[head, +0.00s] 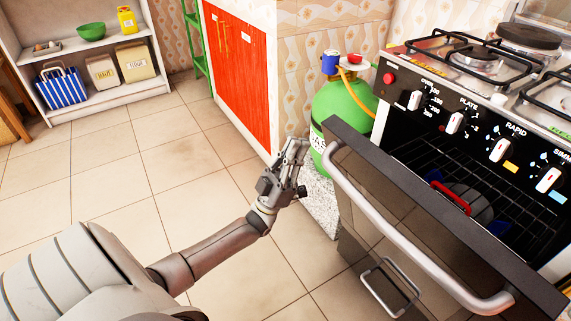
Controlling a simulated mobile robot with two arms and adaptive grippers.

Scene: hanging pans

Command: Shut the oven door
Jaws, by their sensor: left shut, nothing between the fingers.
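The oven door (385,232) is at the right in the head view, partly open and tilted outward from the stove (440,75). A long grey bar handle (400,245) runs along its outer face. The oven interior shows above the door's top edge, with a wire rack and a dark pan with a red handle (451,198) inside. My left gripper (297,157) is shut and empty, just left of the door's far upper corner, apparently not touching it. My right gripper is not in view.
A green gas bottle (342,108) with an orange hose stands behind the gripper, beside the stove. A red-doored cabinet (238,75) is at the back. White shelves (95,103) stand at the far left. The tiled floor (130,165) is clear in the middle.

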